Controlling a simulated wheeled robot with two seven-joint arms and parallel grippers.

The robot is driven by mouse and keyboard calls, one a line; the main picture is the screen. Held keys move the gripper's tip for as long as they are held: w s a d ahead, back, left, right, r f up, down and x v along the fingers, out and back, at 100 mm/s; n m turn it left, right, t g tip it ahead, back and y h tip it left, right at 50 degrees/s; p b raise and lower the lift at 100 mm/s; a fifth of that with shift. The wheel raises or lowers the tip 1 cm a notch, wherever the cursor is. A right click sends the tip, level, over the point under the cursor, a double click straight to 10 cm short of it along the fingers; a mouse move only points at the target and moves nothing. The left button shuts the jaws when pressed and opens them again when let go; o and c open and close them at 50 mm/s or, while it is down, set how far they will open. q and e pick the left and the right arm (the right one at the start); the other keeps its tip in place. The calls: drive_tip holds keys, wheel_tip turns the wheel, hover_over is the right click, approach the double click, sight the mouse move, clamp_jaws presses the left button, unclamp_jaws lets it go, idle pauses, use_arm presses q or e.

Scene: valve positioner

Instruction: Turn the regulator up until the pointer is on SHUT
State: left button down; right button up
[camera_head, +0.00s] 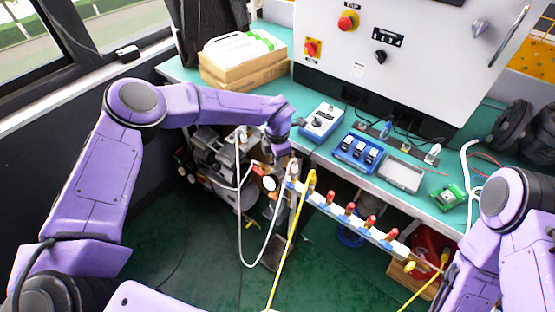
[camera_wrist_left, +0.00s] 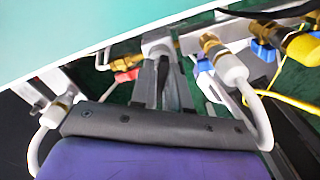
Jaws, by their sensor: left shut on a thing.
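My left gripper (camera_head: 285,158) reaches down at the front edge of the bench, beside the pipework. In the left wrist view its two fingers (camera_wrist_left: 165,88) are shut on a pale grey knob-like part (camera_wrist_left: 157,46), which I take to be the regulator's knob. A small round white dial (camera_head: 271,184) sits just below the gripper in the head view. No pointer or SHUT mark can be read in either view. The fingers hide part of the held piece. My right arm stands at the right, and its gripper is out of view.
A white manifold bar with several red-topped valves (camera_head: 350,208) runs along the bench front. White hoses (camera_head: 241,210) and a yellow hose (camera_head: 290,245) hang near the gripper. The green bench (camera_head: 425,178) carries blue devices.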

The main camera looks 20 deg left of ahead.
use_arm(q)
drive_tip(key=shift+m, duration=0.3)
drive_tip(key=c, duration=1.2)
unclamp_jaws()
wheel_tip(320, 180, up, 11)
drive_tip(key=b, duration=0.1)
drive_tip(key=shift+f, duration=0.2)
